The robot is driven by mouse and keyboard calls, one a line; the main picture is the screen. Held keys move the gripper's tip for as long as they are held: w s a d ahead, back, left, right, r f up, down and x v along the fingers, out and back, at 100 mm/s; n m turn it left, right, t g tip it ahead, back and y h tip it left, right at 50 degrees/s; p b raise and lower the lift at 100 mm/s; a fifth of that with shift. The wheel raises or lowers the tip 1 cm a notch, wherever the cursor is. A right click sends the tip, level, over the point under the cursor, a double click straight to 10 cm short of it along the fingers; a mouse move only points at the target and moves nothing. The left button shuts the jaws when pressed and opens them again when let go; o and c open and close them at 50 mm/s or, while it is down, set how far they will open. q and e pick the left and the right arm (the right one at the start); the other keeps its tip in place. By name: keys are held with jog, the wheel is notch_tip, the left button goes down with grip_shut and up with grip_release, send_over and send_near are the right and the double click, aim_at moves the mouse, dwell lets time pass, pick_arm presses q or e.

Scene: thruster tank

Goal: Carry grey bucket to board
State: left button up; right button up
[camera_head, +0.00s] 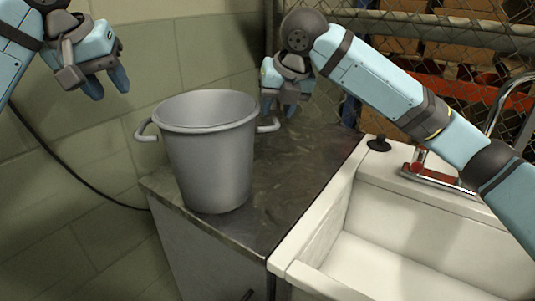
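The grey bucket (210,160) stands upright on a dark, worn countertop (300,160) left of the sink. It has a loop handle on each side, and its inside bottom is hidden. My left gripper (106,86) is up at the top left, open and empty, apart from the bucket. My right gripper (279,108) points down just behind and above the bucket's right handle (269,125). Its fingers look apart, with nothing visible between them. I cannot tell whether it touches the handle. No separate board can be made out.
A white sink (400,245) with a red-based faucet (430,176) is at the right. A black stopper (379,144) sits on its rim. A tiled wall (60,200) with a dark cable is at the left; a chain-link fence stands behind. The countertop right of the bucket is clear.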

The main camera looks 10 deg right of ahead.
jog(key=v, duration=0.8)
jog(key=shift+r, duration=0.35)
jog(key=shift+s, duration=0.15)
